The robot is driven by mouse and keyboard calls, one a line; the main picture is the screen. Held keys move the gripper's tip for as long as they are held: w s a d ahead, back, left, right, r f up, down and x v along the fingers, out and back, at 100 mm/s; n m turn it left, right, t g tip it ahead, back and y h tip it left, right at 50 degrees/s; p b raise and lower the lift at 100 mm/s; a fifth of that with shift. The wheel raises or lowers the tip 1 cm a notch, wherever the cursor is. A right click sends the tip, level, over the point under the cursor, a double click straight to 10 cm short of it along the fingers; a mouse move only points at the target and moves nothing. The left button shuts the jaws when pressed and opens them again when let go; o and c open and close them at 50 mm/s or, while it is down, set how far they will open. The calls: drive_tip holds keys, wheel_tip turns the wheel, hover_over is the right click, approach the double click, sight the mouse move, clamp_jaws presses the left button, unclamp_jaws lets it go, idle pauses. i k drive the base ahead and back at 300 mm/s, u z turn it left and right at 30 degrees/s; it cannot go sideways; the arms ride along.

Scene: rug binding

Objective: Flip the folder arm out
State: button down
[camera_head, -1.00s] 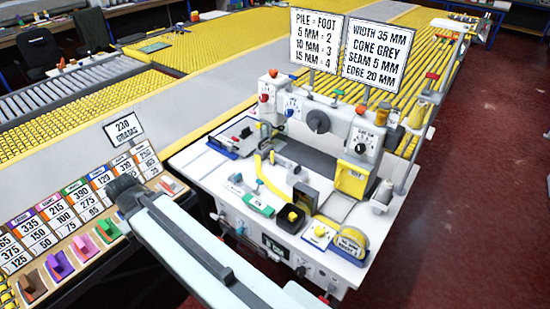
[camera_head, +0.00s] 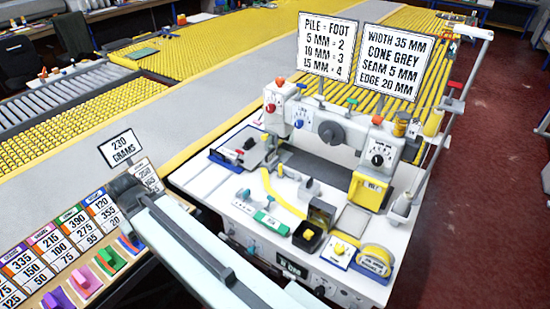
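The white sewing machine (camera_head: 345,131) stands on its white table (camera_head: 205,182) right of centre. A curved yellow strip (camera_head: 278,194) runs over the table in front of the machine, beside small metal fittings. I cannot tell for sure whether this strip or a nearby fitting is the folder arm, or how far it is swung. A yellow block (camera_head: 368,190) sits under the right head of the machine. My pale arm crosses the lower left of the picture, ending in a dark joint apart from the machine. No gripper fingers show.
A rack of number cards (camera_head: 72,240) with coloured clips stands at the lower left. Two signs (camera_head: 328,46) rise behind the machine. A black box with a yellow knob (camera_head: 307,236) and a yellow tape roll (camera_head: 374,262) sit at the table's front. Red floor (camera_head: 480,200) is clear at right.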

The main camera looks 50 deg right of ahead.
sight(277, 167)
drive_tip(key=i, duration=1.05)
drive_tip(key=u, duration=0.1)
